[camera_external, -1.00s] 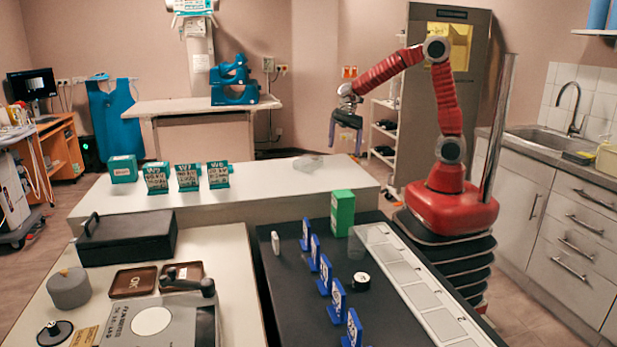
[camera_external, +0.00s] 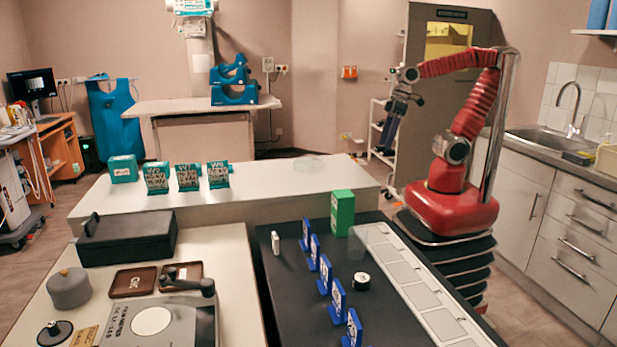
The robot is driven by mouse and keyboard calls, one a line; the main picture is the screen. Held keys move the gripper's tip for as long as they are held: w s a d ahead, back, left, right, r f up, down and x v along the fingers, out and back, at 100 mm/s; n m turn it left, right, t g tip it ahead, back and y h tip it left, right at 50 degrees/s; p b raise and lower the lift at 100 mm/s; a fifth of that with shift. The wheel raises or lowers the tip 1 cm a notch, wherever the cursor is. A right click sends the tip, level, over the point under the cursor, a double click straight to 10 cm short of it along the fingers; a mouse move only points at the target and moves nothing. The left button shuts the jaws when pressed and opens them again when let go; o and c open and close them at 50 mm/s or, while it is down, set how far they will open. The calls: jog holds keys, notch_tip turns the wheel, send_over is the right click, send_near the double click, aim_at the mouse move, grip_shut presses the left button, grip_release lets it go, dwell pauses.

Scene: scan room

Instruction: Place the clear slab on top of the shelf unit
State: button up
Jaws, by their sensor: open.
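A faint see-through shape, which looks like the clear slab (camera_external: 309,165), lies on the white counter near its back edge, right of the teal boxes. Its outline is hard to make out. The white shelf unit (camera_external: 374,137) stands behind the counter's right end, beside the grey door. My gripper (camera_external: 385,151) hangs fingers down in front of the shelf unit, open, with nothing seen between its fingers. It is to the right of the see-through shape and apart from it. My gripper and arm hide part of the shelf unit.
Several teal boxes (camera_external: 188,177) stand on the white counter (camera_external: 270,190). A green box (camera_external: 342,212) and blue upright plates (camera_external: 338,300) stand on the nearer dark table. A metal pole (camera_external: 497,140) rises beside my arm. The counter's middle is clear.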

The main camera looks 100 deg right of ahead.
jog(key=n, duration=0.1)
jog(key=s+n+t, duration=0.1)
jog(key=s+r+n+h, duration=0.1)
jog(key=shift+s+a+n+t, duration=0.2)
jog(key=shift+a+n+t, duration=0.1)
jog(key=shift+a+t, duration=0.1)
dwell(0.3)
